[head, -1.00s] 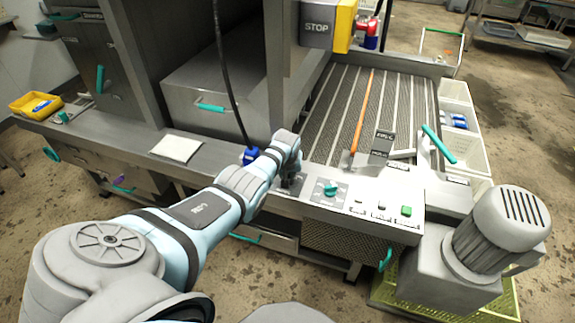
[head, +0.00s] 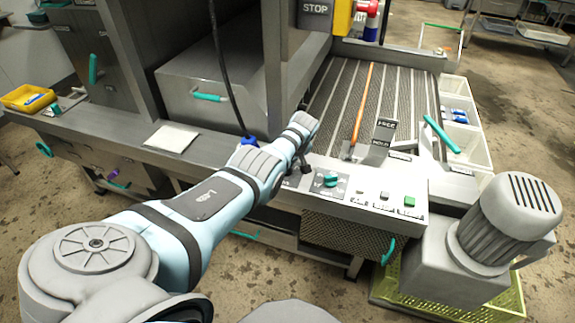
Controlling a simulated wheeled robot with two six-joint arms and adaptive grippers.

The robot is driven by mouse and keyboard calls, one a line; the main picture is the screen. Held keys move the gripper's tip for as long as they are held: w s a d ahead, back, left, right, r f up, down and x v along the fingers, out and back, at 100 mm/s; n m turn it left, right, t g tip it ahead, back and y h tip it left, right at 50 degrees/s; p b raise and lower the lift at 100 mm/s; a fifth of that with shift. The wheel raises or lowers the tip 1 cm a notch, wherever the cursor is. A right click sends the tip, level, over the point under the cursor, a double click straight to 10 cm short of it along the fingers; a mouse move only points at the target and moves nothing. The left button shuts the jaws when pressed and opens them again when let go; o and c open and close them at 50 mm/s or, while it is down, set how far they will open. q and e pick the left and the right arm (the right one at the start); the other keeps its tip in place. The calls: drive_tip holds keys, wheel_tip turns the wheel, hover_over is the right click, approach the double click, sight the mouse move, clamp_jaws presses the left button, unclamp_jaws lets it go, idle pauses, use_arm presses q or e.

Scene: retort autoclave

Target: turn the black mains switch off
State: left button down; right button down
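My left arm reaches in from the left to the control panel (head: 340,200). My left gripper (head: 304,168) points down at the panel's left end, mostly hidden behind my wrist, so its finger opening does not show. A dark patch (head: 290,181) on the panel just beside the gripper may be the black mains switch or its plate. The arm covers part of it, and its position cannot be read. Whether the gripper touches it is unclear. A teal rotary knob (head: 330,180) sits just to the right on a grey plate. My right gripper is not in view.
A grey button (head: 385,195) and a green button (head: 409,201) are farther right on the panel. A black hanging cable (head: 217,70) ends in a blue piece left of my wrist. A slatted conveyor (head: 395,95) lies behind, a large motor (head: 510,220) at right.

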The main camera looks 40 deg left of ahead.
use_arm(q)
drive_tip(key=shift+s+d+f, duration=0.1)
drive_tip(key=shift+f, duration=0.1)
drive_tip(key=c, duration=1.7)
unclamp_jaws()
drive_tip(key=shift+o, duration=0.3)
drive_tip(key=v, duration=1.2)
